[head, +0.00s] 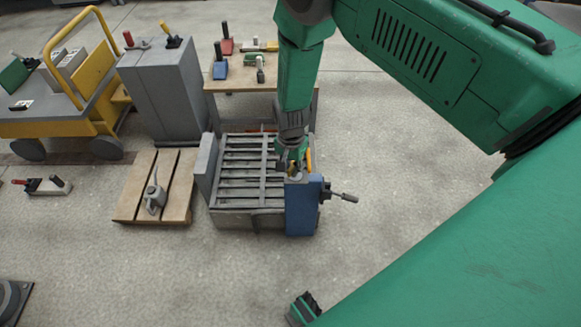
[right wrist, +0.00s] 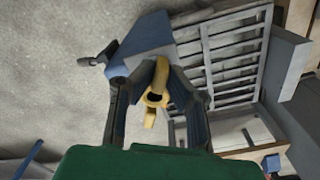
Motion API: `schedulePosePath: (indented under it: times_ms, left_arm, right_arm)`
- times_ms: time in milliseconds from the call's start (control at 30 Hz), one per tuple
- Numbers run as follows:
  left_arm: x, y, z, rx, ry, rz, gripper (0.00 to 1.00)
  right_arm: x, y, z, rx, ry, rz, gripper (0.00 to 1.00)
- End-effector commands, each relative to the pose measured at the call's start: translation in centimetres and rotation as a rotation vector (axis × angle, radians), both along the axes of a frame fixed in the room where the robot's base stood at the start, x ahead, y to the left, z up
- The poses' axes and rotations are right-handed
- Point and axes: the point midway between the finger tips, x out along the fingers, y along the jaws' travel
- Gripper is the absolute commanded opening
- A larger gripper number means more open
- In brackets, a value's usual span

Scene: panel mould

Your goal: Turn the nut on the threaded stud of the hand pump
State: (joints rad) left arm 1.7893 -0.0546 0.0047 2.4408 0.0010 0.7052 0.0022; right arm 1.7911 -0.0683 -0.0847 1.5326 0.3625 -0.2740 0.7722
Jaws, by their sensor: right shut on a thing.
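My right gripper (head: 293,167) reaches down from above to the top of the blue end block (head: 302,208) on the slatted grey panel mould (head: 245,160). In the right wrist view its two dark fingers (right wrist: 160,76) are on either side of a yellow curved piece (right wrist: 157,97) with a round opening. The gripper is shut on this piece, right beside the blue block (right wrist: 148,43). I cannot make out a nut or threaded stud. No hand pump is clearly recognisable; a small grey metal device (head: 154,196) stands on a wooden pallet.
A dark crank handle (head: 343,197) sticks out right of the blue block. The wooden pallet (head: 128,200) lies left of the mould. Behind are a grey cabinet (head: 165,90), a workbench (head: 238,78) with tools and a yellow cart (head: 90,128). Floor in front is mostly clear.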

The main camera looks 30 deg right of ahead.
Motion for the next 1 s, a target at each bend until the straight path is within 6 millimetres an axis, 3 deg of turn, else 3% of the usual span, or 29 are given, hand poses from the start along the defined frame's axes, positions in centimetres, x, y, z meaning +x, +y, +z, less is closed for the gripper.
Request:
schedulePosePath:
  times_ms: [1000]
  left_arm:
    - [0.0, 0.0, -1.8, 0.0, 0.0, 0.0, 0.19]
  right_arm:
    - [0.0, 0.0, -2.6, 0.0, -0.001, 0.0, 0.0]
